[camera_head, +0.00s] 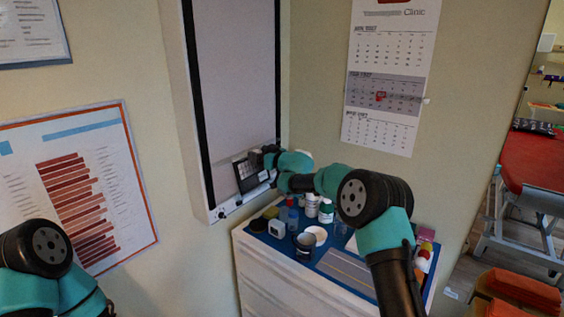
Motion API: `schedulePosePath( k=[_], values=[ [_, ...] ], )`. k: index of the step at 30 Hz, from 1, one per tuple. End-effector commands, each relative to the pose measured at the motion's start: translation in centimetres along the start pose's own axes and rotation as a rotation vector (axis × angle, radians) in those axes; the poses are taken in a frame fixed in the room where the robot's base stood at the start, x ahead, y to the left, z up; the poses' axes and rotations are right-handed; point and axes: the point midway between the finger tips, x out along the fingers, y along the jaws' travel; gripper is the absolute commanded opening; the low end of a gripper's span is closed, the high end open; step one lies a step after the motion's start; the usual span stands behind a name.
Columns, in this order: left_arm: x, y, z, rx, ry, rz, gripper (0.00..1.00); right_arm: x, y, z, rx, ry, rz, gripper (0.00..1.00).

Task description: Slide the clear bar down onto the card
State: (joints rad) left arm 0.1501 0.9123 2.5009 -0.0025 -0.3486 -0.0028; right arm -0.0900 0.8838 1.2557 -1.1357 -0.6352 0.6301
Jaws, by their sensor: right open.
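A small dark card (242,171) with a pale pattern stands at the lower end of a tall wall-mounted panel (235,85). The panel has a pale face and black strips along both sides. My right gripper (258,157) is open at the card's upper right, in front of the panel. It hides part of the card's right side. I cannot tell whether it touches the card or the panel. I cannot make out the clear bar; it is too small, see-through or hidden by the gripper. My left arm shows at the lower left, but its gripper is out of view.
A pale ledge (232,204) with small knobs runs under the panel. Below stands a white cabinet (262,275) with a blue top, crowded with bottles, jars and a dark cup (305,243). A calendar (390,75) hangs on the right wall, a framed chart (80,180) at left.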

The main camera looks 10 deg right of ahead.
Motion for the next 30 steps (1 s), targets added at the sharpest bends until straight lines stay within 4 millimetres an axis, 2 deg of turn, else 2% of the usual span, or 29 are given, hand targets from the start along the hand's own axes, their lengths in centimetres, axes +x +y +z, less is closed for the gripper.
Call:
schedulePosePath(
  k=[8, 24, 30],
  values=[
    [0.0, 0.0, 0.0, 0.000, 0.000, 0.000, 0.00, -3.8, 0.1, -0.1, 0.001, -0.001, 0.001, 0.68],
    [0.0, 0.0, 0.0, 0.000, 0.000, 0.000, 0.00, -13.8, 0.1, -0.1, 0.000, 0.000, 0.003, 0.68],
    [0.0, 0.0, 0.0, 0.000, 0.000, 0.000, 0.00, -16.2, 0.1, 0.0, 0.000, 0.000, 0.003, 0.68]
  ],
)
